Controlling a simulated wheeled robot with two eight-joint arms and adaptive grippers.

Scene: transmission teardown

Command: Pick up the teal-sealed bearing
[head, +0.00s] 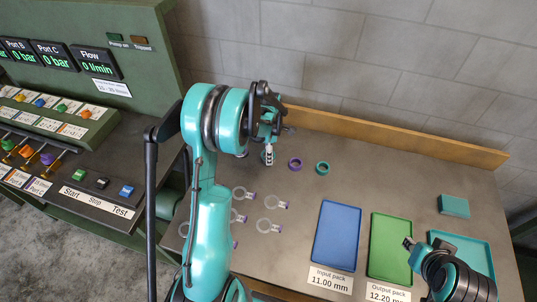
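A teal ring (322,168), which looks like the teal-sealed bearing, lies on the table toward the back, just right of a purple ring (295,163). My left gripper (268,154) points down over the table, left of both rings and apart from them. Its fingertips are small and partly hidden by its own body, so I cannot tell whether it is open or what is between them. My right gripper (409,243) is at the lower right, beside the green tray; its finger opening is not clear.
Several clear rings with purple tabs (270,202) lie left of the blue tray (337,236). A green tray (390,241), a teal tray (462,240) and a teal block (454,206) are to the right. A wooden ledge (400,137) runs along the back. A control panel (60,150) stands left.

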